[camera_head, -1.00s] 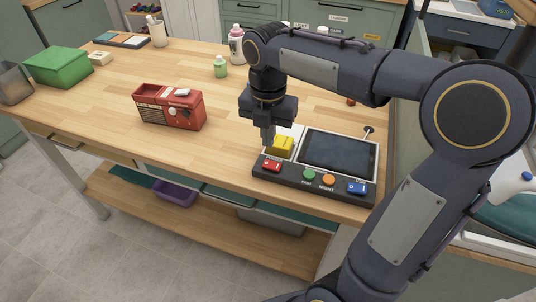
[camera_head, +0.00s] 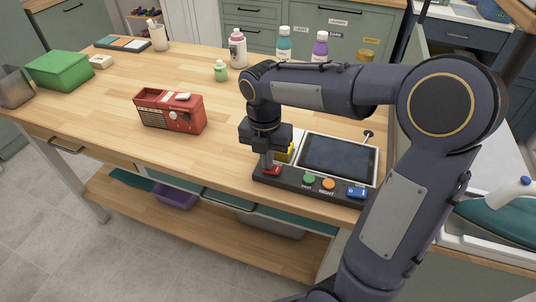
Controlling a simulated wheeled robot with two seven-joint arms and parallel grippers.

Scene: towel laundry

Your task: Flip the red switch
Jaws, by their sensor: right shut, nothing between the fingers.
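The red switch (camera_head: 271,170) sits at the left end of the dark control panel (camera_head: 296,184), near the table's front edge. My right gripper (camera_head: 266,166) points down with shut, empty fingers. Its fingertips are at the red switch and overlap it in the picture; I cannot tell whether they press on it. The gripper hides part of the switch and of a yellow block (camera_head: 290,150) behind it. My left gripper is not in view.
The panel also has a green button (camera_head: 309,178), an orange button (camera_head: 327,184), a blue switch (camera_head: 357,192) and a dark screen (camera_head: 339,156). A red radio (camera_head: 168,111) stands left on the table. Bottles (camera_head: 320,46) stand behind my arm. The table's middle is clear.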

